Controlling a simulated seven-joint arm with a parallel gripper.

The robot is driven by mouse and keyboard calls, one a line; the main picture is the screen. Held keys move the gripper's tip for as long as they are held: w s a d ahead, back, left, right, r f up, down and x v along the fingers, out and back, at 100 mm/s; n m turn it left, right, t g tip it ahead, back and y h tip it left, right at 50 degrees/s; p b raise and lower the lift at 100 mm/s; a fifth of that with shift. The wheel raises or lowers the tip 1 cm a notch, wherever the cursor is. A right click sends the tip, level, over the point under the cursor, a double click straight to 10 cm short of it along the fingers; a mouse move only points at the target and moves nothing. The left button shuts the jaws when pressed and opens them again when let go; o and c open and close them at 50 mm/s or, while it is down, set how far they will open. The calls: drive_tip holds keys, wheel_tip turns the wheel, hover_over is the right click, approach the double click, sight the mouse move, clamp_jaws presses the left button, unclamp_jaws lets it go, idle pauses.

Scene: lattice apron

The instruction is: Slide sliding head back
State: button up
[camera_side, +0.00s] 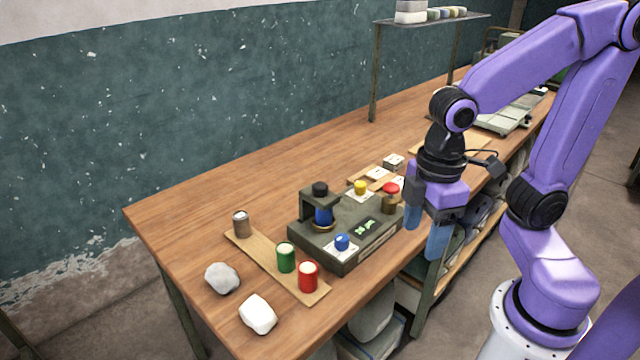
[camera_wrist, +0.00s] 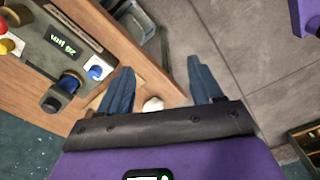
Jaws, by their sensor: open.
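The device (camera_side: 345,255) is a dark olive box on the wooden bench, with a green-lit display (camera_side: 366,227). What looks like its sliding head (camera_side: 305,200) is a dark raised block at the box's left end, with a black knob on top and a blue cylinder under it. The head also shows in the wrist view (camera_wrist: 55,98), beside the blue button. My gripper (camera_side: 425,230) is open and empty, right of the device and apart from it, by the bench's front edge. In the wrist view its blue fingers (camera_wrist: 160,68) are spread past the bench edge.
A blue button (camera_side: 342,241), yellow button (camera_side: 360,187) and red button (camera_side: 391,188) sit on the device. A board (camera_side: 262,262) with grey, green and red cans lies to its left, near two pale stones (camera_side: 258,314).

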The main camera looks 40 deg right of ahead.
drive_tip(key=w+a+r, duration=0.2)
drive_tip(key=w+r, duration=0.2)
drive_tip(key=w, duration=0.5)
wheel_tip(320, 180, up, 6)
drive_tip(key=f+m, duration=0.1)
drive_tip(key=m, duration=0.2)
hover_over(320, 185)
wheel_tip(320, 185, down, 16)
clamp_jaws()
drive_tip(key=d, duration=0.9)
drive_tip(key=shift+d, duration=0.15)
